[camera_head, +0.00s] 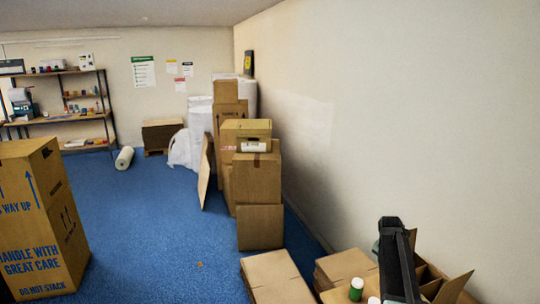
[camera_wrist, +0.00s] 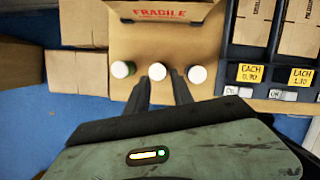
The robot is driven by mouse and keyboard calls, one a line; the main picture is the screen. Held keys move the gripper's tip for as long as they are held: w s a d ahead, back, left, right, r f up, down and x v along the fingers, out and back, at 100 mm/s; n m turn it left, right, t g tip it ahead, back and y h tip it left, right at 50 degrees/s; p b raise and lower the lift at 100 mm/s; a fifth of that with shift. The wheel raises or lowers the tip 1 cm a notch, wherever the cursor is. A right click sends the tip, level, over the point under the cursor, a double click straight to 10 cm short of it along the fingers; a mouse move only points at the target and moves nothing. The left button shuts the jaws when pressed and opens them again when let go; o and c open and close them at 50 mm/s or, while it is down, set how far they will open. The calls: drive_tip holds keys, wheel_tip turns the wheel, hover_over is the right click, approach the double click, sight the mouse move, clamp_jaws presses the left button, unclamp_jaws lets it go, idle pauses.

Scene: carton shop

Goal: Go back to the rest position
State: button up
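My gripper (camera_wrist: 161,77) is in the lower part of the wrist view, its two dark fingers apart and nothing visibly held between them. Three white-capped jars stand in a row on brown cardboard beyond the fingertips: a left jar (camera_wrist: 122,69) with some green showing, a middle jar (camera_wrist: 157,71) and a right jar (camera_wrist: 197,74). The middle cap appears between the fingertips, apart from them as far as I can tell. In the head view my dark arm rises at the lower right, beside a green jar with a white cap (camera_head: 356,289). The fingertips are not clear there.
Stacked boxes (camera_head: 257,180) stand ahead along that wall. Black price-labelled bins (camera_wrist: 250,70) are right of the jars.

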drive_tip(key=s+a+f+m+y+b, duration=0.1)
drive_tip(key=s+a+f+m+b, duration=0.2)
drive_tip(key=a, duration=0.6)
drive_tip(key=s+a+f+m+b, duration=0.1)
drive_tip(key=s+a+f+b, duration=0.3)
drive_tip(key=a, duration=0.5)
drive_tip(key=s+a+f+m+y+b, duration=0.1)
drive_tip(key=s+a+f+m+b, duration=0.15)
drive_tip(key=a+f, duration=0.45)
drive_tip(key=s+a+m+g, duration=0.1)
drive_tip(key=s+a+m, duration=0.2)
drive_tip(key=m, duration=0.6)
drive_tip(key=s+a+r+m, duration=0.1)
drive_tip(key=s+a+m, duration=0.2)
drive_tip(key=s+m, duration=0.4)
drive_tip(key=shift+s+a+m+g+y, duration=0.2)
drive_tip(key=shift+a+m+g+y, duration=0.15)
drive_tip(key=shift+m, duration=0.6)
